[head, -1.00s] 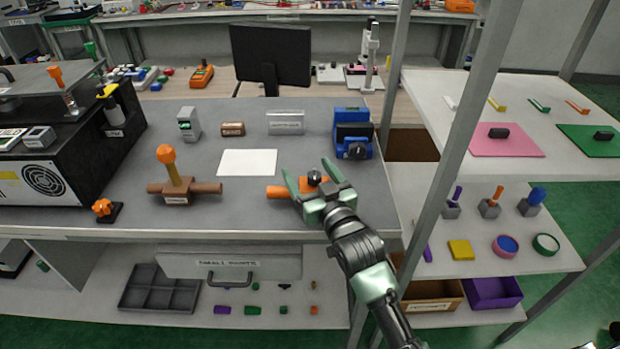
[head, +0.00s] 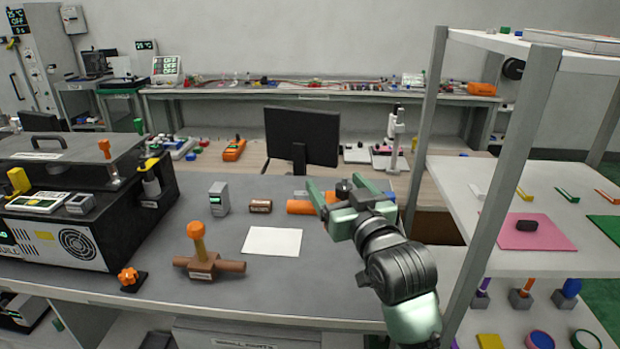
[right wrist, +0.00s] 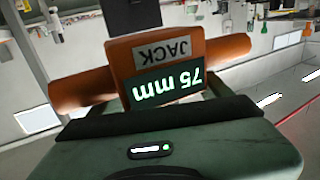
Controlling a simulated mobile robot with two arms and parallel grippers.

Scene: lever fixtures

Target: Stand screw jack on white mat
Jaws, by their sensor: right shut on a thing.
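The screw jack is an orange body with cylindrical ends; its left end (head: 301,207) shows beside my right gripper (head: 350,192) in the head view. My right gripper is shut on the jack and appears to hold it above the bench. In the right wrist view the jack (right wrist: 178,66) fills the space before the gripper, with its "JACK" and "75 mm" labels upside down. The white mat (head: 272,241) lies flat and bare on the grey bench, below and left of the jack in the head view. My left gripper is not in view.
A brown pipe valve with an orange-topped lever (head: 199,251) stands left of the mat. A shelf post (head: 517,160) rises at right. Bench in front of the mat is clear.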

